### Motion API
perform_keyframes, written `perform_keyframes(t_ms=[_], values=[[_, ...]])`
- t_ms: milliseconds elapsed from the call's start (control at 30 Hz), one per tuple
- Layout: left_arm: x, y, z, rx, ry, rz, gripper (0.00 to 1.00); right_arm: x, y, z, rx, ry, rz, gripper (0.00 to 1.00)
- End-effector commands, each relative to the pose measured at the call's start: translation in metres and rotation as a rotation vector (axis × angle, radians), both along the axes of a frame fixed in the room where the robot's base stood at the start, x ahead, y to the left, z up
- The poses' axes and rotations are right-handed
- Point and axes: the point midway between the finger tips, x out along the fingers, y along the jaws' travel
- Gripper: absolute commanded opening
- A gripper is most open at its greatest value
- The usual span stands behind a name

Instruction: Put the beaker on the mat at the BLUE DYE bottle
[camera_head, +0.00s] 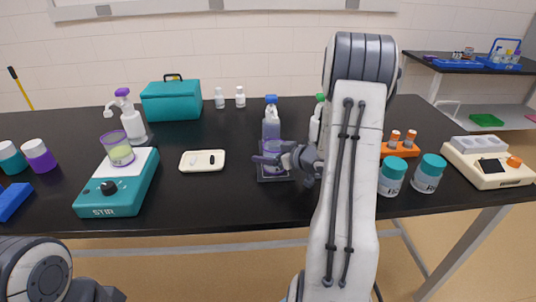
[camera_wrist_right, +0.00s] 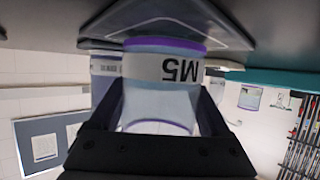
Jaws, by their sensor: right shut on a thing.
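The beaker (camera_wrist_right: 160,100) is clear with purple bands and a white label reading M5. It appears upside down in the right wrist view, between the fingers of my right gripper (camera_wrist_right: 163,92), which is shut on it. In the head view my right gripper (camera_head: 283,160) is at the dark square mat (camera_head: 276,178), in front of the blue-capped bottle (camera_head: 271,127) of blue liquid. The beaker's purple-banded end is at the mat's surface in the wrist view; I cannot tell whether it touches. My left gripper is out of view; only part of the left arm shows.
A green-capped bottle (camera_head: 316,125) stands close right of the mat, partly behind my right arm. A white tray (camera_head: 202,160) lies left of it. A teal stirrer (camera_head: 110,205) carries another beaker (camera_head: 117,150). Teal-lidded jars (camera_head: 392,178) stand right of my arm.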

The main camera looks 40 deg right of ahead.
Motion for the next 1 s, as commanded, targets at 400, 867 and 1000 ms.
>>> perform_keyframes(t_ms=[400, 867, 1000], values=[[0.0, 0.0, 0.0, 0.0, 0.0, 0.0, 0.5, 0.0, 0.0, -0.001, 0.0, 0.0, 0.0, 1.0], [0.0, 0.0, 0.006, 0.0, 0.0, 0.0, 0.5, -0.071, -0.012, 0.031, 0.0, 0.0, -0.006, 1.0], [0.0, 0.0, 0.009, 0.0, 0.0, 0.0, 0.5, -0.093, -0.016, 0.04, -0.001, 0.001, -0.005, 1.0]])
